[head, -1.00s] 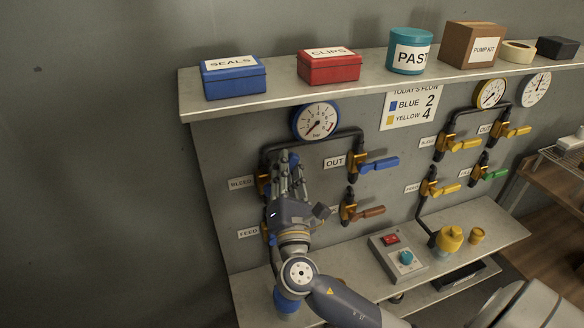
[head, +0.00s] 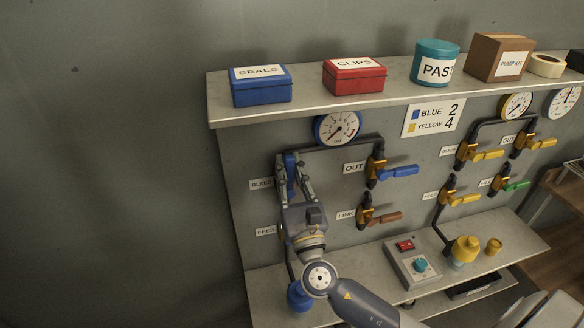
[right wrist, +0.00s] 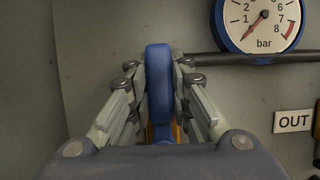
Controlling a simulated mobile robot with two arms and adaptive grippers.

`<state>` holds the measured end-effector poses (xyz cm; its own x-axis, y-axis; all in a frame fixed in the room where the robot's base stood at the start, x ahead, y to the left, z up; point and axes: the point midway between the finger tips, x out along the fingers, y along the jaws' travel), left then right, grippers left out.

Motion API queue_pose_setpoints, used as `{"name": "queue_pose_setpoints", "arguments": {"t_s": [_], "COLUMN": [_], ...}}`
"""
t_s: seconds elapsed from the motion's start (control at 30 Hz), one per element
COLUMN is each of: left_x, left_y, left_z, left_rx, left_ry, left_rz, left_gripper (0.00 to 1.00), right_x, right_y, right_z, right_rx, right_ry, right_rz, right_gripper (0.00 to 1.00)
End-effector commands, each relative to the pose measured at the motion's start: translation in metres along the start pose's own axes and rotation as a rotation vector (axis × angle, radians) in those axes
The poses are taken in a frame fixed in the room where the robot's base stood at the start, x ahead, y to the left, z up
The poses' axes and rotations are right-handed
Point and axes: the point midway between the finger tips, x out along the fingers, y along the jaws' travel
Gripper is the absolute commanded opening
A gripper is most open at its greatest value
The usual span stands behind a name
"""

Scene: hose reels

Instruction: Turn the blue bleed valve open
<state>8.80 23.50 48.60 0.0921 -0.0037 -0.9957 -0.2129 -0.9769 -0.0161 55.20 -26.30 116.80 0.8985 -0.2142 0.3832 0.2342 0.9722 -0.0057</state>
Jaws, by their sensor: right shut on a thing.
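The blue bleed valve's handle (right wrist: 159,85) stands upright between my fingers in the right wrist view. It also shows as a blue strip in the head view (head: 290,163), by the BLEED label (head: 261,184). My right gripper (head: 293,168) is shut on this handle, one finger on each side; it also shows in the right wrist view (right wrist: 160,92). The valve body is mostly hidden behind the gripper and handle. The blue-rimmed gauge (head: 338,128) is up and right of the handle, its needle near the low end. My left gripper is not in view.
The OUT valve's blue handle (head: 398,171) and the brown LINK handle (head: 385,218) are to the right. A shelf (head: 305,106) with boxes runs above. A lower ledge (head: 350,262) holds a switch box (head: 413,265). The wall at left is bare.

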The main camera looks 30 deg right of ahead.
Motion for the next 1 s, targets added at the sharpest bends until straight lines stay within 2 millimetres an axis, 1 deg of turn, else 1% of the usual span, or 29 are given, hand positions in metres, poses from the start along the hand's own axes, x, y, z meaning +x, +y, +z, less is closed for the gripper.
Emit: {"name": "queue_pose_setpoints", "arguments": {"t_s": [0.43, 0.47, 0.5, 0.53, 0.57, 0.87, 1.0], "left_x": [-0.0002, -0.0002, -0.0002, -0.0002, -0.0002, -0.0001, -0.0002], "left_y": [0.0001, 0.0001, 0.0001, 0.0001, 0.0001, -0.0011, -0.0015], "left_z": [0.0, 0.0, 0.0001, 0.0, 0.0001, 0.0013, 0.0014], "left_rx": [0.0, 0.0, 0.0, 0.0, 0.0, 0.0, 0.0], "left_ry": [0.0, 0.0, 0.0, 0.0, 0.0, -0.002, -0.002], "left_rz": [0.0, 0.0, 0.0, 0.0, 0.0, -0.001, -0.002], "left_gripper": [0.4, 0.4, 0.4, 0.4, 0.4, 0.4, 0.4], "right_x": [-0.0009, -0.0009, -0.0009, -0.0009, -0.0008, -0.0006, -0.0093], "right_y": [0.0014, 0.0014, 0.0014, 0.0014, 0.0013, 0.0009, 0.0009], "right_z": [-0.0017, -0.0017, -0.0016, -0.0016, -0.0015, -0.0007, -0.0019], "right_rx": [-0.013, -0.013, -0.013, -0.013, -0.012, -0.009, -0.01], "right_ry": [0.003, 0.003, 0.003, 0.003, 0.003, 0.001, 0.004], "right_rz": [0.007, 0.007, 0.007, 0.007, 0.007, 0.005, 0.005], "right_gripper": [0.0, 0.21, 0.3, 0.37, 0.4, 0.4, 0.4]}}
